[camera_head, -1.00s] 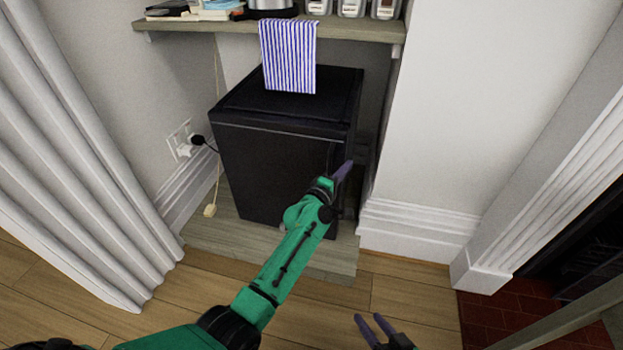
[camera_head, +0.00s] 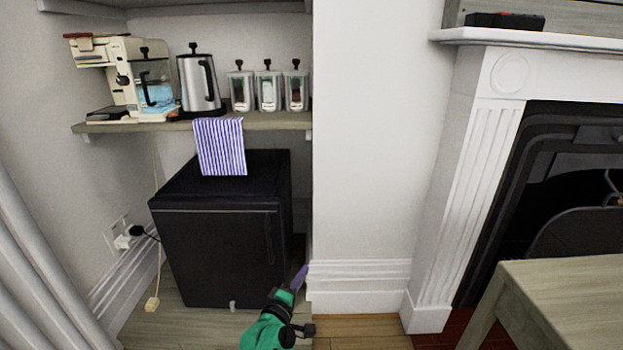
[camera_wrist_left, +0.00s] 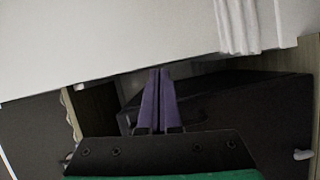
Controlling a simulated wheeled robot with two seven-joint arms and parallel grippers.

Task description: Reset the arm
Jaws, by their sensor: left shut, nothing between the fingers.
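My left arm is green and comes in at the bottom of the head view. Its gripper (camera_head: 300,276) has purple fingers, is shut and empty, and is in front of the lower right corner of the black mini fridge (camera_head: 215,250). The left wrist view shows the two purple fingers (camera_wrist_left: 158,100) pressed together, pointing toward the white wall, with the dark fridge (camera_wrist_left: 255,110) beside and behind them. My right gripper is not in the head view.
A wooden shelf (camera_head: 270,121) above the fridge holds a coffee machine (camera_head: 140,85), a kettle (camera_head: 199,82) and jars. A striped towel (camera_head: 220,147) hangs from it. The white fireplace (camera_head: 470,150) and a wooden table (camera_head: 570,290) stand at the right. A plug (camera_head: 125,241) is at the left.

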